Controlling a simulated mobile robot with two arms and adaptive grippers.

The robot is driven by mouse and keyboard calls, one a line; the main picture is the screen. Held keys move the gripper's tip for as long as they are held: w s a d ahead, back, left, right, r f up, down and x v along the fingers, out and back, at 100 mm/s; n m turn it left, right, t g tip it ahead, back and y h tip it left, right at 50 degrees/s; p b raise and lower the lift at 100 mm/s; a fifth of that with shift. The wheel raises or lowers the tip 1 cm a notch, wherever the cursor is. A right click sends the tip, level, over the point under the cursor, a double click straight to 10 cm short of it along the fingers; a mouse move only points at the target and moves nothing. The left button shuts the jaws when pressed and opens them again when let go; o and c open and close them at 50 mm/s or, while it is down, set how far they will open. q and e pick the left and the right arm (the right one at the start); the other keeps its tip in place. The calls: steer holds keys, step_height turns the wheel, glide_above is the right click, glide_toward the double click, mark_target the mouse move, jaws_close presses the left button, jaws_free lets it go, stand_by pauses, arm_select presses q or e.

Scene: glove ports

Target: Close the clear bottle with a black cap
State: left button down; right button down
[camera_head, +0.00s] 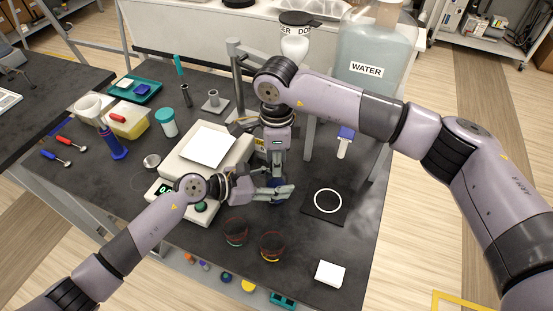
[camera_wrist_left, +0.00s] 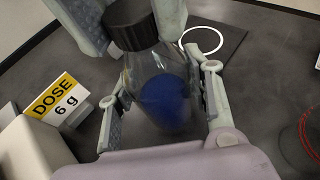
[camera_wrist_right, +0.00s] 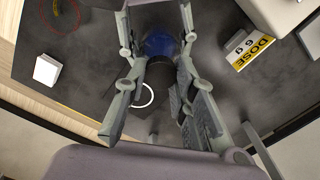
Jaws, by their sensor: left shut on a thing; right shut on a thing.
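The clear bottle (camera_wrist_left: 160,85) with blue contents stands upright on the dark bench, between the fingers of my left gripper (camera_wrist_left: 158,95), which is shut on its body. In the head view my left gripper (camera_head: 278,191) reaches it from the left, and the bottle is mostly hidden. The black cap (camera_wrist_left: 131,27) is at the bottle's mouth, in line with the neck; whether it is threaded tight cannot be told. My right gripper (camera_head: 278,168) comes from above and is shut on the cap; its fingers (camera_wrist_right: 152,85) flank the cap in the right wrist view.
A black mat with a white ring (camera_head: 327,201) lies right of the bottle. A white balance (camera_head: 170,163) and a yellow dose card (camera_wrist_left: 57,98) stand close on the left. Two clear cups (camera_head: 236,232) (camera_head: 272,246) and a white block (camera_head: 329,273) are nearer the front edge.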

steer(key=m, duration=1.2)
steer(key=shift+f, duration=0.1)
steer(key=m, duration=0.5)
steer(key=shift+m, duration=0.3)
steer(key=c, duration=1.2)
jaws_free()
steer(key=shift+c, duration=0.2)
step_height(320, 180, up, 12)
